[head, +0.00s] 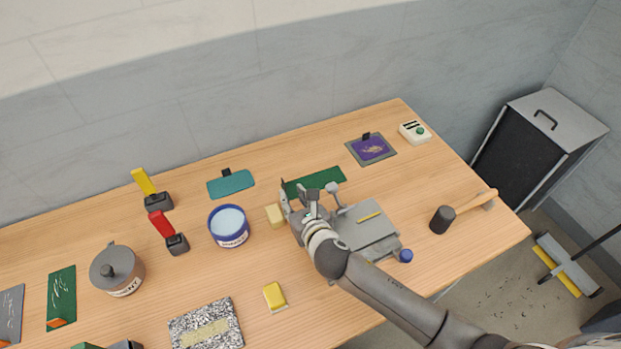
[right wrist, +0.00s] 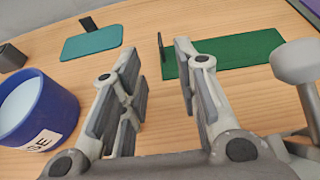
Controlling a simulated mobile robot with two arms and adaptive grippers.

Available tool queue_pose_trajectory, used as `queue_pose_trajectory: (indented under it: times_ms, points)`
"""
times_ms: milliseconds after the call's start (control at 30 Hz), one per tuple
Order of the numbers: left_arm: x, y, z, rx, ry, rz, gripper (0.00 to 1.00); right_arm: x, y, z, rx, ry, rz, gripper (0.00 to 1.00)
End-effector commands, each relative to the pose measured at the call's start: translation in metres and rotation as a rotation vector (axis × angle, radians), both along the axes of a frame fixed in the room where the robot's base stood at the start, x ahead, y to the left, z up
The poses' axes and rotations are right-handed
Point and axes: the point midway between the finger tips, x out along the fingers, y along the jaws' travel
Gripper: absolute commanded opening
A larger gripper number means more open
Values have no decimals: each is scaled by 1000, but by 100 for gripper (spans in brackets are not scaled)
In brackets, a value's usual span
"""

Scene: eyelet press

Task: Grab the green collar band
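The green collar band (head: 318,181) lies flat on the table toward the back, a dark green strip with a black upright tab at its left end. It also shows in the right wrist view (right wrist: 238,54), partly behind my right finger. My right gripper (head: 300,196) is just in front of its left end, and shows in the right wrist view (right wrist: 157,62) with its fingers apart and nothing between them. The black tab appears between the fingers' directions, beyond the tips. I cannot tell whether anything touches. My left gripper is not in view.
A teal band (head: 231,184) with a black tab lies left of the green one. A blue tub (head: 229,227) and yellow block (head: 275,215) stand left of my right gripper. A grey press (head: 368,230) stands right of it; a purple piece (head: 370,148) lies back right.

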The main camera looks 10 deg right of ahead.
Motion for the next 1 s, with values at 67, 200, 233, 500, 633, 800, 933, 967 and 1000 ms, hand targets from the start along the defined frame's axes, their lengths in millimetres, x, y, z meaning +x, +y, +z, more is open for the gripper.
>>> queue_pose_trajectory:
  times_ms: [67,200,233,500,633,800,933,967,1000]
  points:
    - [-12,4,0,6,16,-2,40,9,2,-3,0,0,-2,29]
    - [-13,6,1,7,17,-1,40,16,5,-6,0,0,-1,29]
    - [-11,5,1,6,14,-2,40,17,5,-7,0,0,-1,29]
    - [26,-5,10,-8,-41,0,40,34,11,-10,1,1,-2,29]
    - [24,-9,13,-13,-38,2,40,47,16,-15,1,1,-2,29]
    - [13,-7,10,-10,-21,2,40,61,19,-22,0,0,-2,29]
    - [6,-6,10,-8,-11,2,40,64,20,-24,1,0,0,29]
    - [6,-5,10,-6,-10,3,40,64,20,-24,1,0,0,29]
    - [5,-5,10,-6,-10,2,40,65,20,-24,1,0,0,29]
